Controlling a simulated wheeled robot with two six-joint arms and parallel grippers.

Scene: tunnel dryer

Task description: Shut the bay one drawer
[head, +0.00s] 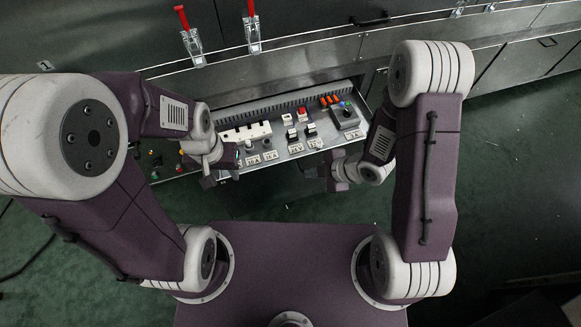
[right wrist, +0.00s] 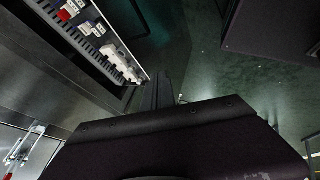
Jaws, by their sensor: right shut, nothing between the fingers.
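The drawer (head: 283,152) is pulled out from the cabinet front, with switches, terminals and white blocks on its tray. It also shows at the upper left of the right wrist view (right wrist: 118,42). My left gripper (head: 232,163) is at the drawer's front left corner; its fingers are dark and partly hidden, so I cannot tell whether they touch it or are open. My right gripper (head: 330,178) is shut and empty, just in front of the drawer's front edge toward its right side. Its dark fingers show in the right wrist view (right wrist: 163,92). The drawer's front face is mostly hidden.
Two red-handled clamps (head: 192,45) (head: 252,33) stand above the drawer. Coloured buttons (head: 157,162) sit left of it, partly behind my left arm. Green floor is free at the right.

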